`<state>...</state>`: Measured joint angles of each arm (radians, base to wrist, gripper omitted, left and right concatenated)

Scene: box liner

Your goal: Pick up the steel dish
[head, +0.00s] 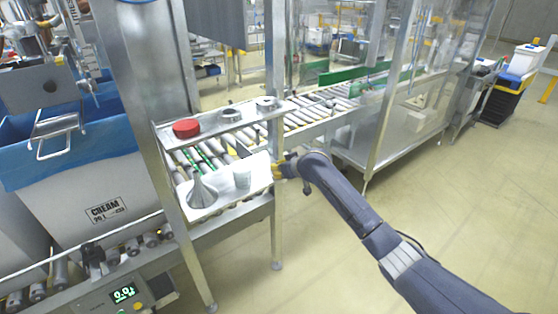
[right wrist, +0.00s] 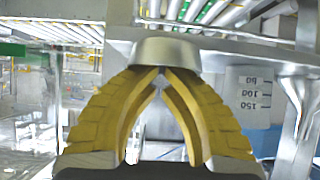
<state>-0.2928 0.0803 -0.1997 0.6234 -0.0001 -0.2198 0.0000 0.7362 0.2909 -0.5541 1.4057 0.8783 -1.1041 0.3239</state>
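The steel dish (right wrist: 165,52) is a small grey bowl at the tips of my right gripper in the right wrist view. My right gripper (right wrist: 160,72) has yellow fingers that lean together, their tips nearly meeting at the dish's rim; they look shut on it, though the contact is small. In the head view my right gripper (head: 279,168) is at the right edge of the white tray (head: 213,206), and the dish there is hidden. My left gripper is not in view.
A shelf above holds a red round item (head: 186,128) and two steel round items (head: 231,115), (head: 266,103). A steel post (head: 276,225) stands beside my gripper.

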